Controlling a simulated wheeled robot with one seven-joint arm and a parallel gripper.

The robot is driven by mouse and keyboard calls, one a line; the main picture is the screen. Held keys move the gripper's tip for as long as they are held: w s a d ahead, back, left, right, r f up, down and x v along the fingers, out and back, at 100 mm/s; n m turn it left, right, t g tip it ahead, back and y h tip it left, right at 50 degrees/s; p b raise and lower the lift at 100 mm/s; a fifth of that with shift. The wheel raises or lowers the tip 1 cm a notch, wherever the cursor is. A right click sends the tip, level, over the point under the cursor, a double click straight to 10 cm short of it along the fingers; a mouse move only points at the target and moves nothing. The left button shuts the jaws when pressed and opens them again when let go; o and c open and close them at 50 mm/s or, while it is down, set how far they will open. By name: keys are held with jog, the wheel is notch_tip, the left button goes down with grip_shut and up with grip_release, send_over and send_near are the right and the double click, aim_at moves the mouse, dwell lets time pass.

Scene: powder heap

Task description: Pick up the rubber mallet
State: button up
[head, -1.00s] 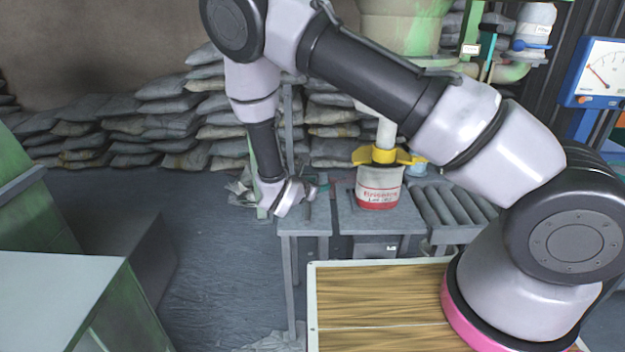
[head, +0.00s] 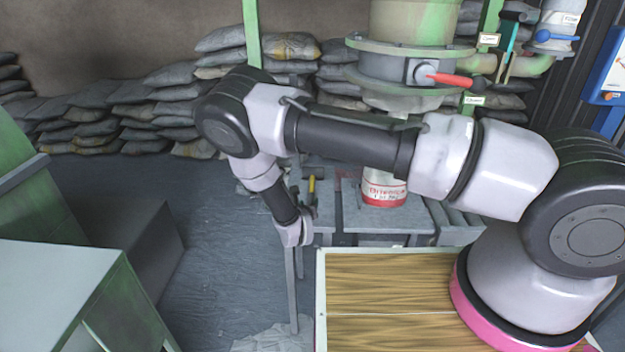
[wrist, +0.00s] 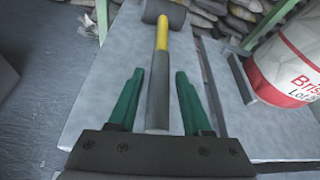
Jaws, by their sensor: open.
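The rubber mallet has a dark head and a yellow handle with a dark grip. In the wrist view the mallet (wrist: 162,38) lies on the grey table, head at the far end and grip toward me. My gripper (wrist: 158,73) is open, with one green finger on each side of the grip. A gap shows between the handle and each finger, and nothing is held. I cannot tell the height of the fingers over the table. In the head view the mallet (head: 311,186) shows just behind my gripper (head: 301,228), whose fingers are hidden there.
A white and red bucket (wrist: 291,62) stands right of the mallet, across a gap in the tabletop; the bucket (head: 384,190) is partly behind my arm in the head view. A wooden-topped surface (head: 390,290) is in front. Stacked sacks (head: 140,110) line the back.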

aim_at(309, 200)
jog(key=x, duration=0.4)
grip_shut()
dwell(1.4)
